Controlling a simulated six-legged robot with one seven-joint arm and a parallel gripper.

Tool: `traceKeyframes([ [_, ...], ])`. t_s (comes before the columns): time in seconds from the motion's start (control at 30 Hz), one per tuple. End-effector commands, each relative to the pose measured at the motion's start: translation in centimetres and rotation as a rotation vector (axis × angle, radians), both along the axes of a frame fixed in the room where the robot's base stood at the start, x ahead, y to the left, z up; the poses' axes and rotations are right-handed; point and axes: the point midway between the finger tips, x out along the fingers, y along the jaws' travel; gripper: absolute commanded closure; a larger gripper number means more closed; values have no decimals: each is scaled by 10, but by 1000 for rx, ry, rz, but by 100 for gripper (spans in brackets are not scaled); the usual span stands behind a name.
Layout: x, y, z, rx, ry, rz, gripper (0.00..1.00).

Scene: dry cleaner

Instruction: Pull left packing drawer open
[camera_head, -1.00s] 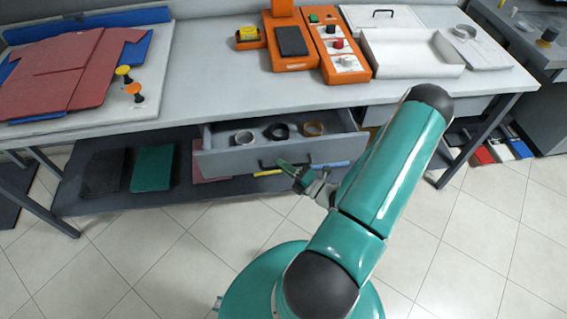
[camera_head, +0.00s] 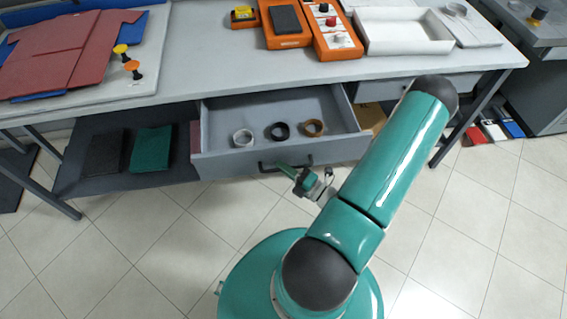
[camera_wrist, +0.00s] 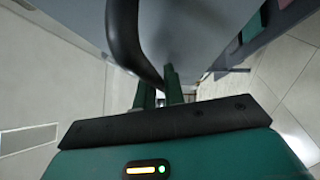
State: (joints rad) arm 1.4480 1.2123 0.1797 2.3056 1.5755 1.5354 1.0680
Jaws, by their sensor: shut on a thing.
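The left packing drawer (camera_head: 215,166) is grey and hangs under the packing table. My gripper (camera_head: 284,168) is at the drawer front, shut on the handle. In the wrist view its green fingers (camera_wrist: 160,92) meet the handle.
The packing table (camera_head: 200,78) carries a red folded shirt (camera_head: 65,55), orange devices (camera_head: 285,35) and a white box (camera_head: 405,35). A lower shelf (camera_head: 80,178) holds dark and green folded items. A second drawer (camera_head: 440,88) is at right. The tiled floor in front is clear.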

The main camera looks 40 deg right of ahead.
Motion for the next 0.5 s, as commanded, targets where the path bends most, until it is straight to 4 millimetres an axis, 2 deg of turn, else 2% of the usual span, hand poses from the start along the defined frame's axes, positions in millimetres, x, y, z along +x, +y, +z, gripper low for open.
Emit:
traceKeyframes([
  [0.5,-8,4,0,-1,0,-4,100],
])
